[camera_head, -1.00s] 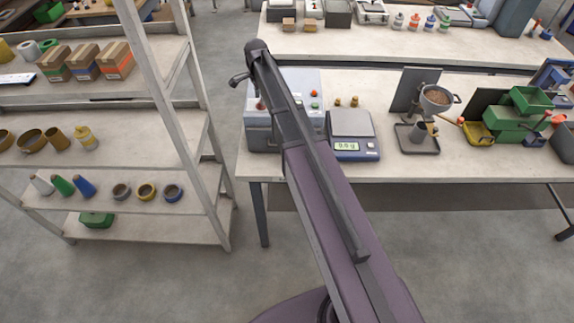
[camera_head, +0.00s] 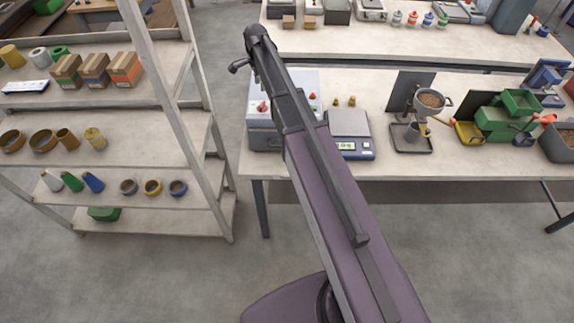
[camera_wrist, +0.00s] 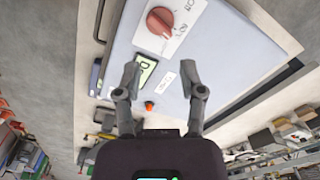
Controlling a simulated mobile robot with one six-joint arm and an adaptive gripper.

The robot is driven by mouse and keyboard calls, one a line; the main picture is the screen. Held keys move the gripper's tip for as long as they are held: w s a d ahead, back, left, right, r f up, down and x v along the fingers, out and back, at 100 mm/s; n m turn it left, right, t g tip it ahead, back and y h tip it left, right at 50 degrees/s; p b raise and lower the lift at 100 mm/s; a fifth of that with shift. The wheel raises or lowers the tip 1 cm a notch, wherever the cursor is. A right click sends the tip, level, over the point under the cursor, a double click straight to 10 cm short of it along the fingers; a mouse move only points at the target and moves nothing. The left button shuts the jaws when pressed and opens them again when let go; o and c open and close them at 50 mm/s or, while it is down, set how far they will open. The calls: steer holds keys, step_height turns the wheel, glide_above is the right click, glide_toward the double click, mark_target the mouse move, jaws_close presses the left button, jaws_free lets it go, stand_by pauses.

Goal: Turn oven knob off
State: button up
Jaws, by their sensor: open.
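The knob (camera_wrist: 160,21) is a red-orange rotary knob on a white label on the light grey-blue panel of a box-shaped unit (camera_wrist: 218,45). In the head view the knob (camera_head: 262,106) shows on the unit (camera_head: 260,138) at the table's left end, beside my arm. My gripper (camera_wrist: 161,75) is open and empty, its fingertips below the knob in the wrist view and apart from it. My arm hides part of the unit in the head view.
The unit also carries a green-lit display (camera_wrist: 143,70) and a small orange button (camera_wrist: 149,105). A scale (camera_head: 349,124) stands right of it on the table. A shelf rack (camera_head: 182,130) stands left. Pale floor lies open in front.

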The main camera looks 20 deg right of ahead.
steer(key=s+f+n+b, duration=0.4)
steer(key=s+n, duration=0.1)
steer(key=s, duration=0.5)
steer(key=s+f+n+b, duration=0.5)
steer(key=s, duration=0.5)
steer(key=s+f+n+b, duration=0.4)
steer(key=s+n+b, duration=0.1)
steer(key=s, duration=0.5)
steer(key=shift+d+f, duration=0.25)
steer(key=shift+f, duration=0.05)
stand_by(0.4)
steer(key=w+r+m+p, duration=0.2)
steer(key=w+r+p, duration=0.3)
steer(key=w, duration=0.5)
steer(key=w+r+m+p, duration=0.2)
steer(key=w+r+p, duration=0.4)
steer(key=w, duration=0.4)
steer(key=w+r+m+p, duration=0.2)
steer(key=w+r+p, duration=0.4)
steer(key=w, duration=0.4)
steer(key=shift+a+r, duration=0.2)
steer(key=shift+r, duration=0.1)
